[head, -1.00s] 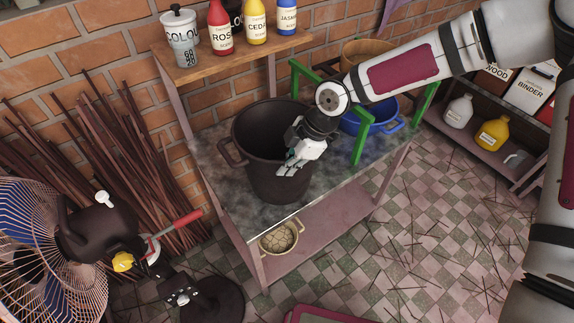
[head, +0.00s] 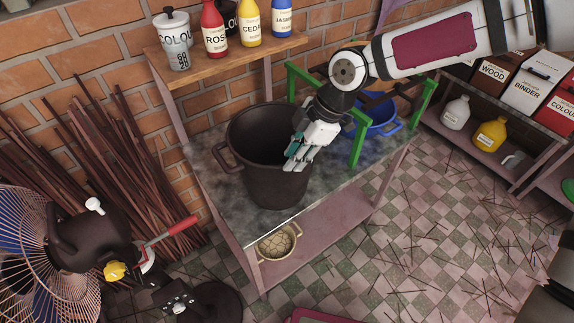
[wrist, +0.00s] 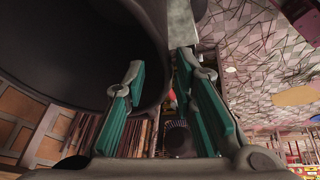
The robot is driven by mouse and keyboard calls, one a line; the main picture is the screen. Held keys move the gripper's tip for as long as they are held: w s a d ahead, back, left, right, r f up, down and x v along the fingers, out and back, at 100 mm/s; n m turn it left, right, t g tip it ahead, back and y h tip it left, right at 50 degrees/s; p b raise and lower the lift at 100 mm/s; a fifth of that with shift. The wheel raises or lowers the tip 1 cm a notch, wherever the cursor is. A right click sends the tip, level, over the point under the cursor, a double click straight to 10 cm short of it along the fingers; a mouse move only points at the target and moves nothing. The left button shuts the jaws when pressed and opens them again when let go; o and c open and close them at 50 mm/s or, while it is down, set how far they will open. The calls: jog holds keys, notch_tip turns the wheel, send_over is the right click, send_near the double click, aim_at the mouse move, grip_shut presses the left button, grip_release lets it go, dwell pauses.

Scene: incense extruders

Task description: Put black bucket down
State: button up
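The black bucket (head: 272,180) stands upright on the grey-topped table in the head view. Its dark body fills the upper left of the wrist view (wrist: 70,40). My gripper (head: 292,161) is at the bucket's right rim. Its teal-padded fingers are spread apart in the wrist view (wrist: 158,80), with the bucket's rim edge showing between them. The gripper is open. Whether a finger still touches the bucket I cannot tell. The handle on the bucket's left side shows; the side behind my gripper is hidden.
The table (head: 222,203) has bare room left and in front of the bucket. A blue basin (head: 375,128) and green frame (head: 360,140) stand close on the right. Bottles line the wooden shelf (head: 225,52) above. A fan (head: 40,260) stands at lower left.

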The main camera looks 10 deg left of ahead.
jog(key=v, duration=0.5)
jog(key=shift+d+r, duration=0.2)
jog(key=shift+r, duration=0.15)
jog(key=s+d+r+m+t+h, duration=0.1)
jog(key=s+d+r+m+h, duration=0.15)
jog(key=d+m, duration=0.4)
jog(key=s+d+r+m+t+h, duration=0.1)
jog(key=s+d+r+m+h, duration=0.15)
jog(key=d, duration=0.65)
jog(key=s+d+r+m+t, duration=0.4)
jog(key=s+d+r+m, duration=0.7)
jog(key=m, duration=0.3)
jog(key=shift+s+r+m+t+y, duration=0.3)
jog(key=shift+s+r, duration=0.25)
jog(key=shift+r, duration=0.25)
